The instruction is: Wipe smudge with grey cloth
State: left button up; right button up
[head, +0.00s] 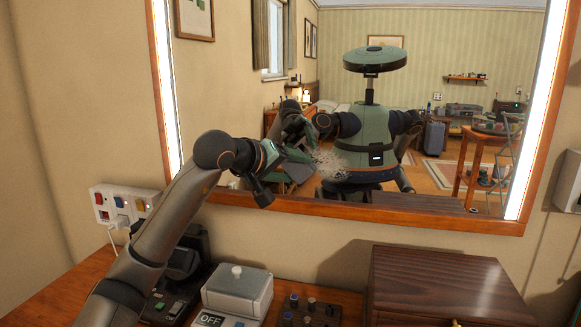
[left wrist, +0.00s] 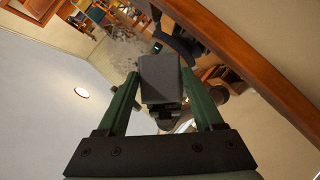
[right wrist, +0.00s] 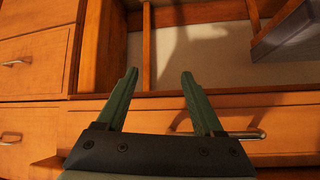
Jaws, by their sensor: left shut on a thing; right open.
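The smudge (head: 328,162) is a patch of dark speckles on the mirror glass, in front of my reflected body. It also shows in the left wrist view (left wrist: 122,55), beyond the fingers. My left gripper (head: 288,154) is raised at the mirror, just left of the smudge. In the left wrist view its fingers are shut on the grey cloth (left wrist: 160,78), which looks like a folded dark grey block. Whether the cloth touches the glass I cannot tell. My right gripper (right wrist: 158,80) is open and empty, low by wooden drawers; it is outside the head view.
The mirror's wooden frame (head: 375,218) borders the glass. Below stand a white box with a knob (head: 238,290), a dark wooden case (head: 440,285) and a small control panel (head: 308,310). A power strip (head: 122,203) is on the wall. An open divided drawer (right wrist: 200,55) lies before my right gripper.

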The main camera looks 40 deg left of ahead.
pick_arm(q)
jog(key=shift+w+a+p, duration=0.45)
jog(key=shift+w+p, duration=0.1)
jog(key=shift+w, duration=0.25)
dwell(0.6)
